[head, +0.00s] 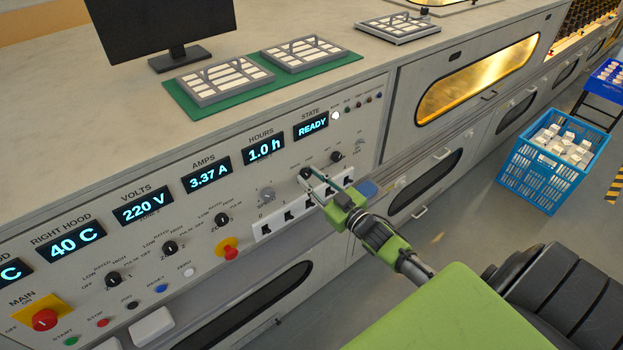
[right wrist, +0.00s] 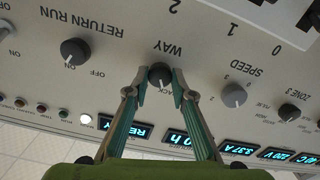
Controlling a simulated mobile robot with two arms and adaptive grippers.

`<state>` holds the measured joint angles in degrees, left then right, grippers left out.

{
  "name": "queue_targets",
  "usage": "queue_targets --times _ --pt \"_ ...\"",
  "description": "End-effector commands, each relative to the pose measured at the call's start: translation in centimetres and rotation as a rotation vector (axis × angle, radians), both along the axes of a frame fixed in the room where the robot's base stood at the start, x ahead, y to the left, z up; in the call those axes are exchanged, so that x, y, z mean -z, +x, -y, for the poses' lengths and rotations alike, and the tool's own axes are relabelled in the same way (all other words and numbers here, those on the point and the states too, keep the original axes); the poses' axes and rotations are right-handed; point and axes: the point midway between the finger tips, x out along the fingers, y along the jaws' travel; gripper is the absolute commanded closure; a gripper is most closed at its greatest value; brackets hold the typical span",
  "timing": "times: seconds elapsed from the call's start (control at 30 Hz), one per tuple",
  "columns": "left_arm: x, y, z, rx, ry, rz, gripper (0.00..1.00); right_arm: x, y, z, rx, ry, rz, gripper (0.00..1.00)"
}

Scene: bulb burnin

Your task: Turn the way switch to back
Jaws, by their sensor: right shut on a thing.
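The way switch is a small black knob (right wrist: 160,74) under the word WAY, which appears upside down in the right wrist view. The letters ACK show just by the knob, partly covered by a finger. My right gripper (right wrist: 159,92) has one fingertip on each side of the knob and is shut on it. In the head view the right gripper (head: 324,184) reaches the panel from the right, and its fingers partly hide the way switch (head: 305,173). I cannot tell the knob's exact pointing. My left gripper is in neither view.
The return run knob (right wrist: 74,52) and the grey speed knob (right wrist: 233,95) sit on either side of the way switch. The STATE display (head: 311,126) reads READY. A blue crate (head: 530,185) stands on the floor at right.

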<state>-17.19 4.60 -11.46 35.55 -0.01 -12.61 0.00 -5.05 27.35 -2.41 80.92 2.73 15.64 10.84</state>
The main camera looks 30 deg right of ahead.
Motion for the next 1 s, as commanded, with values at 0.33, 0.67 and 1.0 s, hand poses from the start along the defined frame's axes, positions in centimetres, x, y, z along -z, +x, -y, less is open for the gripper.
queue_targets --times 0.33,0.67,1.0 --pt "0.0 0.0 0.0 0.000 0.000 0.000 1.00 0.0 0.0 0.0 0.000 -0.006 -0.001 0.99" --pt "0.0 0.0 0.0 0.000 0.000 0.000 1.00 0.0 0.0 0.0 0.000 -0.004 -0.001 0.60" --pt "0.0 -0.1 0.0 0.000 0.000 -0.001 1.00 0.1 -2.6 0.2 0.000 -0.004 -0.003 0.60"
